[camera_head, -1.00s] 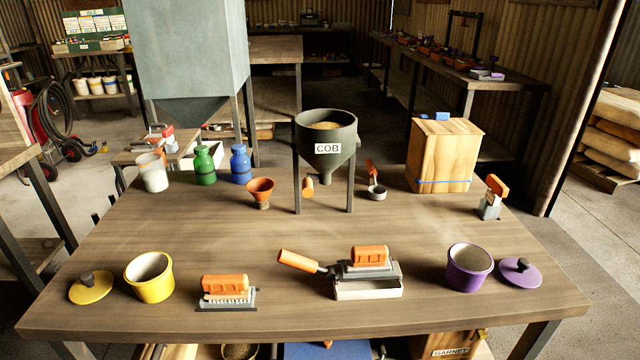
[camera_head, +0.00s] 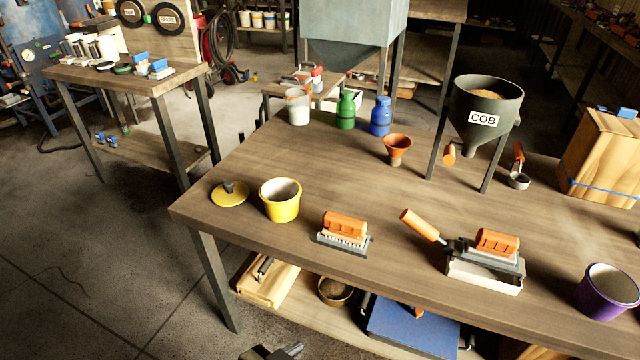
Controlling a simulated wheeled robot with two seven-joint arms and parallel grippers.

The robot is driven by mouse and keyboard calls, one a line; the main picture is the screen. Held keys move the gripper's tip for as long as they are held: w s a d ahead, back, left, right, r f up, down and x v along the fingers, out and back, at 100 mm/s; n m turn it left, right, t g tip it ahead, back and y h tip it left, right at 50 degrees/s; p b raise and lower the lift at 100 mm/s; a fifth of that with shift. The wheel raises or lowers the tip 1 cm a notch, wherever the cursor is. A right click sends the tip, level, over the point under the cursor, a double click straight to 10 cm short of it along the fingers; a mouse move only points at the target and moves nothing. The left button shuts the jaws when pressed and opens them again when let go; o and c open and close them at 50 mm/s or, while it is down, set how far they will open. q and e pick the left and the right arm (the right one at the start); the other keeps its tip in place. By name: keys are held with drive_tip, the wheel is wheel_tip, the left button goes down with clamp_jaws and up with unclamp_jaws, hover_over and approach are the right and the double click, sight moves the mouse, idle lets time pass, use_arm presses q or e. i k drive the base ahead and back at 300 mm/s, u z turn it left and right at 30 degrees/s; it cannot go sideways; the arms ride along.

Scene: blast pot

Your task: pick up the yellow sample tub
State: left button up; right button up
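The yellow sample tub (camera_head: 280,200) stands upright and open on the wooden table (camera_head: 340,195), near its left front corner. Its inside looks pale and empty. Its yellow lid (camera_head: 230,193) with a dark knob lies flat on the table just left of it. A small dark piece of my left gripper (camera_head: 272,352) shows at the bottom edge, well below and apart from the tub. Most of it is cut off, so its opening is hidden. My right gripper is not in view.
An orange-handled brush (camera_head: 343,230) lies right of the tub. Further right are another orange-handled tool on a tray (camera_head: 485,270) and a purple tub (camera_head: 606,292). A COB hopper (camera_head: 484,110) and orange funnel (camera_head: 397,148) stand behind. Table behind the tub is clear.

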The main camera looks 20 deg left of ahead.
sight(280, 196)
drive_tip(key=k, duration=0.5)
drive_tip(key=u, duration=1.75)
drive_tip(key=i, duration=1.2)
drive_tip(key=z, duration=1.2)
